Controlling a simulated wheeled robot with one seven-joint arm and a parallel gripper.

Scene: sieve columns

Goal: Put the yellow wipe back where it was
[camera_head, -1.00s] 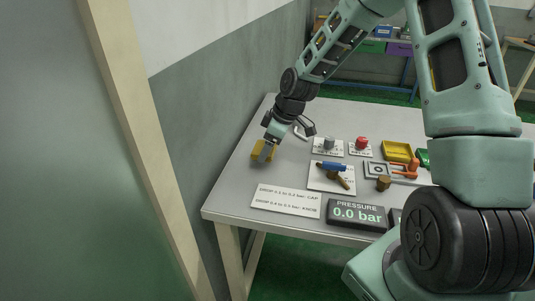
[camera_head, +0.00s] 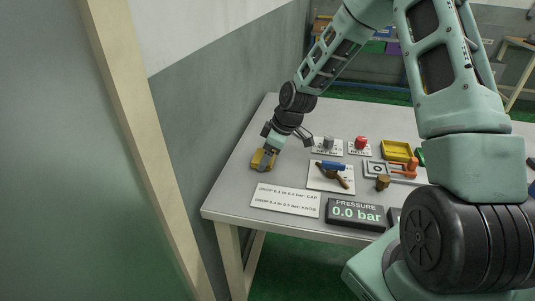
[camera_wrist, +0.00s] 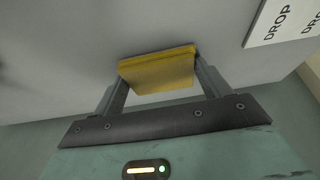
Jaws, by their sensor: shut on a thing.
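The yellow wipe (camera_head: 259,161) is at the left side of the table, near its left edge. My gripper (camera_head: 264,160) is shut on it, and the arm reaches down to it from above. In the wrist view the yellow wipe (camera_wrist: 158,70) sits between the two fingers of my gripper (camera_wrist: 160,82), over the grey tabletop. The wipe is on or just above the tabletop; I cannot tell which.
A white card with DROP text (camera_head: 285,200) lies in front of the wipe. A pressure display (camera_head: 356,214) reads 0.0 bar.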

